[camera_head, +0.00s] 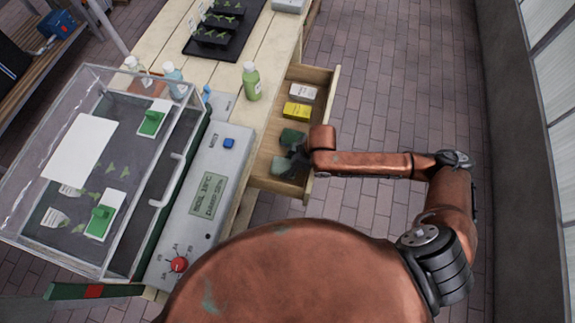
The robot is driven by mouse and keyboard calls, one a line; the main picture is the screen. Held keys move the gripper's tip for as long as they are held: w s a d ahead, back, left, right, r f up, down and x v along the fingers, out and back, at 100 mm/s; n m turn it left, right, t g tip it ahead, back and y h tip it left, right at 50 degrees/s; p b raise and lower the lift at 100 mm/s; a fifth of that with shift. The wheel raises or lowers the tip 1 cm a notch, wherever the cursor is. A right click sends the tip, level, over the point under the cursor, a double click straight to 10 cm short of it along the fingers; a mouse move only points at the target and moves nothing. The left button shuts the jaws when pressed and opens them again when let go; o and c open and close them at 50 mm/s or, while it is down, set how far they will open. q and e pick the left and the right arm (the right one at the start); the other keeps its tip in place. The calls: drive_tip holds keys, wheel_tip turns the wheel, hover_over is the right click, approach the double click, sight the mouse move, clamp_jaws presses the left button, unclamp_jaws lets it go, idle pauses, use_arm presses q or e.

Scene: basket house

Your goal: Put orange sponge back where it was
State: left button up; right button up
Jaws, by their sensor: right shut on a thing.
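My right gripper (292,158) is low in the open wooden drawer (264,140), at its front end. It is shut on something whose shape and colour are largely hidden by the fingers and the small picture. A dark green block (292,138) and a grey-green piece (282,167) show right by the fingers; I cannot tell which of them is held. I cannot make out a clearly orange sponge. The copper colour beside the gripper is my own arm. My left gripper is not in view.
A yellow box (297,112) and a white box (303,91) lie farther back in the drawer. A green bottle (251,82) stands on the table near the drawer. A clear-walled case (184,158) and a control panel (212,184) are to the left. Brick floor right of the drawer is clear.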

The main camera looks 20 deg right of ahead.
drive_tip(key=shift+f, duration=0.5)
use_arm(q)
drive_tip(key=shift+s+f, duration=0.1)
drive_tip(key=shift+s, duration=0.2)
use_arm(e)
drive_tip(key=shift+r, duration=0.15)
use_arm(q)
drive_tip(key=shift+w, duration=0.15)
use_arm(e)
drive_tip(key=o, duration=1.1)
use_arm(q)
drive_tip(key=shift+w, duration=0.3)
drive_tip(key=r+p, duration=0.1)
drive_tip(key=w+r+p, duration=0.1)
drive_tip(key=p, duration=0.1)
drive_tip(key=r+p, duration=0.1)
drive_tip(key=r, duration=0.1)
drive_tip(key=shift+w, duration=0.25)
use_arm(e)
drive_tip(key=v, duration=1.2)
